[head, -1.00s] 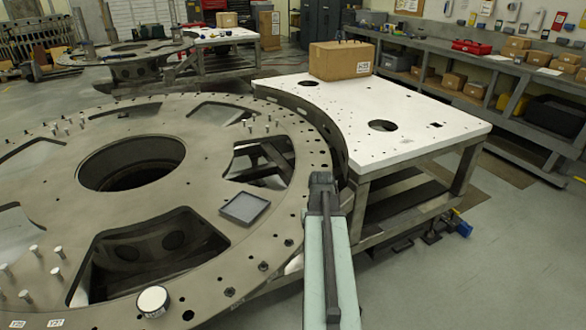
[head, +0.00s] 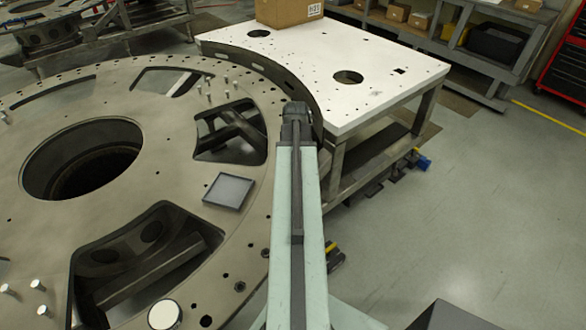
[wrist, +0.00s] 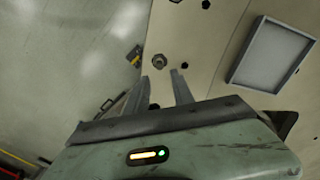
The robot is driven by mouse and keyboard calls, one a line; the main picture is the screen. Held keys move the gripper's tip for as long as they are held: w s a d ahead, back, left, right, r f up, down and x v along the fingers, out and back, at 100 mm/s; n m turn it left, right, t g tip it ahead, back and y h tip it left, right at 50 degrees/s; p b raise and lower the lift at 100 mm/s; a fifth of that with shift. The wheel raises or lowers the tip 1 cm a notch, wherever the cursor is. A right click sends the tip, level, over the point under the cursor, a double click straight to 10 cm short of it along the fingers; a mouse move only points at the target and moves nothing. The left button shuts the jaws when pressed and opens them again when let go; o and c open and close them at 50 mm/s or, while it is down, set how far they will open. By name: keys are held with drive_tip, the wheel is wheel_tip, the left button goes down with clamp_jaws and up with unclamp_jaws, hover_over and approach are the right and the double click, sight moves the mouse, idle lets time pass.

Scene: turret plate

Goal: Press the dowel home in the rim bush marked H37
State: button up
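The large turret plate (head: 180,225) fills the left of the head view, with holes and dark fittings along its rim (head: 262,190). Several pale upright dowels stand on it, some at the lower left (head: 38,285) and some near the back (head: 208,90). No H37 mark is readable on the rim, so I cannot tell which bush bears it. In the wrist view my gripper (wrist: 162,85) has two fingers apart with nothing between them, over the rim. A round fitting (wrist: 158,61) lies just beyond the fingertips, and a dark hole (wrist: 154,106) shows between the fingers. The head view does not show my fingers.
A shallow square tray (head: 228,191) lies on the plate, also in the wrist view (wrist: 272,52). A round white-topped object (head: 165,314) is near the front. A white table (head: 390,95) bears a cardboard box (head: 285,12) with a small-print label. Floor (head: 480,200) is clear at right.

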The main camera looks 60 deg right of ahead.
wheel_tip(320, 180, down, 7)
drive_tip(key=b, duration=0.6)
drive_tip(key=shift+s, duration=0.15)
clamp_jaws()
idle(1.3)
